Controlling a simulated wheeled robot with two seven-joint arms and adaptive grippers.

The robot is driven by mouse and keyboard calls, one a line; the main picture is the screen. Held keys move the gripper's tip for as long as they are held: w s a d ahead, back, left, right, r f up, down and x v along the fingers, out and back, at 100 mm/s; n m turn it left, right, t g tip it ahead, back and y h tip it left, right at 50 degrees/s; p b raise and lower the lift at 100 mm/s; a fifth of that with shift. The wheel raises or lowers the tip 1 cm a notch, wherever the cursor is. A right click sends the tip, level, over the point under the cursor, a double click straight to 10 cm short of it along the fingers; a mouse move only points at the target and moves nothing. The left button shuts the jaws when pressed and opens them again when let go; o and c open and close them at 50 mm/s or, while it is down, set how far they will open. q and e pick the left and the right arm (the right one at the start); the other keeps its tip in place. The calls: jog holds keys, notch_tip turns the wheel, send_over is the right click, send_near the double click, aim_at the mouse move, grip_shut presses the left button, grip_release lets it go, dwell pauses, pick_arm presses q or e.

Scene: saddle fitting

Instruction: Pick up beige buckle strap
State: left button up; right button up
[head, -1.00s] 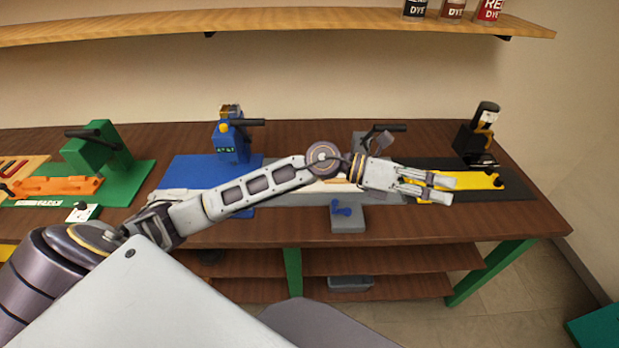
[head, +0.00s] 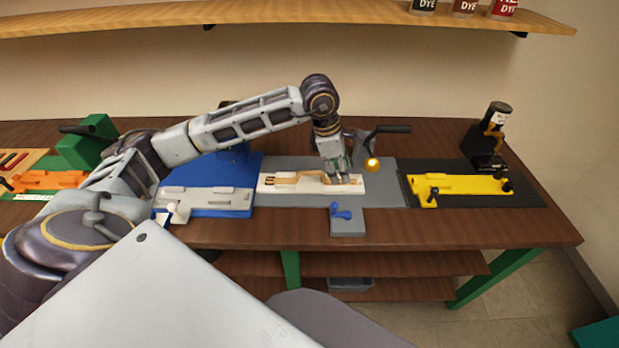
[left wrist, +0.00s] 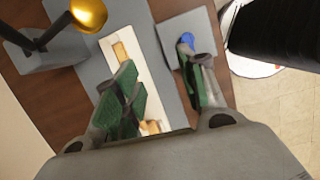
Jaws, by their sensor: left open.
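The beige buckle strap (head: 298,177) lies lengthwise on a white holder on the grey station. My left gripper (head: 338,180) points down over the strap's right part, with its fingertips close to it. In the left wrist view, the gripper (left wrist: 162,78) is open, with green pads apart. The strap shows there in part (left wrist: 120,52), beside and behind the left finger, which hides its middle. I cannot tell whether a finger touches the strap. My right gripper is not in view.
The white holder (head: 264,184) sits on the grey station (head: 385,190), which has a blue clamp (head: 341,211) in front and a lever with a gold ball (head: 372,165) behind. A blue station (head: 185,173) stands left and a black one with a yellow fixture (head: 460,188) right.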

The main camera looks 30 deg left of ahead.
aim_at(313, 172)
pick_arm(q)
jog(key=shift+w+a+r+y, duration=0.85)
jog(key=shift+a+y, duration=1.05)
jog(key=shift+a, duration=2.75)
jog(key=shift+n, duration=0.4)
jog(key=p+x, duration=0.1)
jog(key=x, duration=0.7)
jog(key=shift+f, duration=0.15)
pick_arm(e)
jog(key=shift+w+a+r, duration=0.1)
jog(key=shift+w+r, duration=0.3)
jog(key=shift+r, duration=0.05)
pick_arm(q)
jog(key=shift+f, duration=0.15)
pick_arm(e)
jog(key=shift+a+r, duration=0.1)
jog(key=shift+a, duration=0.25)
pick_arm(q)
jog(key=shift+w+a+f+p, duration=0.15)
jog(key=shift+w+f+p, duration=0.15)
jog(key=shift+f, duration=0.25)
jog(key=x, duration=0.2)
jog(key=shift+w+a+f+p, duration=0.1)
jog(key=shift+w+f+p, duration=0.05)
jog(key=shift+f+p, duration=0.2)
jog(key=shift+w+f, duration=0.1)
jog(key=shift+f, duration=0.3)
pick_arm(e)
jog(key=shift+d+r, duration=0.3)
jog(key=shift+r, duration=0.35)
